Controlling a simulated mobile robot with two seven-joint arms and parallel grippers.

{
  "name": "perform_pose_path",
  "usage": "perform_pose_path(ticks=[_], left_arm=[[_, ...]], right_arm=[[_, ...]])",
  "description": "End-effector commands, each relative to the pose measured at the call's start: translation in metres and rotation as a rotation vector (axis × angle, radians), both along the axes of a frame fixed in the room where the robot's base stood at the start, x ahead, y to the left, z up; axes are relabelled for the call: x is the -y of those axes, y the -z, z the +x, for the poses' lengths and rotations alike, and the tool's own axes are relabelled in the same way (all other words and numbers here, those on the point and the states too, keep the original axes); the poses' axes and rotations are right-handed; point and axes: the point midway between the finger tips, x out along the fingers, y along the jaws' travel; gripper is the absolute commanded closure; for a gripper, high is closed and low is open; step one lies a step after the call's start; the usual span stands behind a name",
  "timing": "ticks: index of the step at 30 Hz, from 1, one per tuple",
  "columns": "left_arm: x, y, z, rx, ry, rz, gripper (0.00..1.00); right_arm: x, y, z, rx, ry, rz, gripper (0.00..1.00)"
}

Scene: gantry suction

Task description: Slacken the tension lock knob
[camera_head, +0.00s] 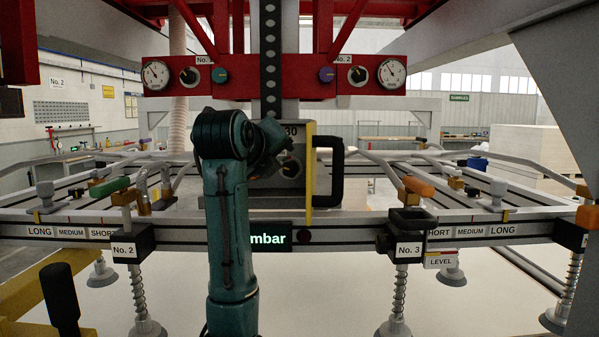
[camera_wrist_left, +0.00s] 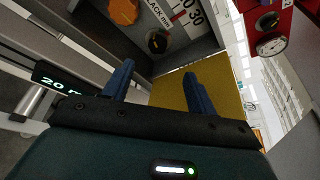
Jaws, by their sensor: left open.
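An orange knob (camera_wrist_left: 123,10) sits on the grey housing at the top of the left wrist view, beside a scale reading "SLACK mm" (camera_wrist_left: 182,22). Below and right of it is a black knob with a pale mark (camera_wrist_left: 158,41). No label tells which one is the tension lock knob. My left gripper (camera_wrist_left: 157,70) is open and empty, its two blue fingers pointing toward the housing, apart from both knobs. In the head view my left arm covers part of the housing (camera_head: 262,184); the black knob (camera_head: 290,168) shows just right of the wrist, and the orange knob is hidden.
A yellow plate (camera_head: 309,165) and black handle (camera_head: 336,170) stand right of the housing. A beam (camera_head: 350,231) with an mbar display (camera_head: 272,236) crosses in front. Suction cups (camera_head: 394,327) hang below. A red panel with gauges (camera_head: 392,73) is above.

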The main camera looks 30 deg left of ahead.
Motion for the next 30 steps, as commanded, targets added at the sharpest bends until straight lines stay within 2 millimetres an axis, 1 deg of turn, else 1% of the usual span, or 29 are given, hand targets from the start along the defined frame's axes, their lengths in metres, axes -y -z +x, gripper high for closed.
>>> perform_pose_path(ticks=[2, 5, 8, 15, 21, 25, 30], left_arm=[[0.001, 0.002, -0.004, -0.021, 0.01, 0.015, 0.43], [-0.001, 0.004, 0.0, -0.033, 0.013, 0.021, 0.43], [-0.004, 0.008, 0.014, -0.036, 0.014, 0.021, 0.43], [-0.018, 0.023, 0.061, -0.036, 0.015, 0.018, 0.43], [-0.028, 0.034, 0.093, -0.034, 0.014, 0.021, 0.43], [-0.033, 0.038, 0.106, -0.031, 0.013, 0.021, 0.43], [-0.035, 0.042, 0.113, -0.03, 0.013, 0.022, 0.43]], right_arm=[[-0.001, 0.002, -0.003, -0.007, -0.001, 0.002, 1.0], [-0.001, 0.002, -0.007, -0.014, -0.001, 0.002, 1.0], [-0.001, 0.0, -0.009, -0.022, -0.001, 0.001, 1.0], [0.003, -0.001, -0.016, -0.051, 0.004, -0.01, 1.0], [0.005, 0.0, -0.019, -0.071, 0.007, -0.02, 1.0], [0.006, -0.003, -0.014, -0.065, 0.005, -0.025, 1.0], [0.006, -0.003, -0.012, -0.063, 0.004, -0.028, 1.0]])
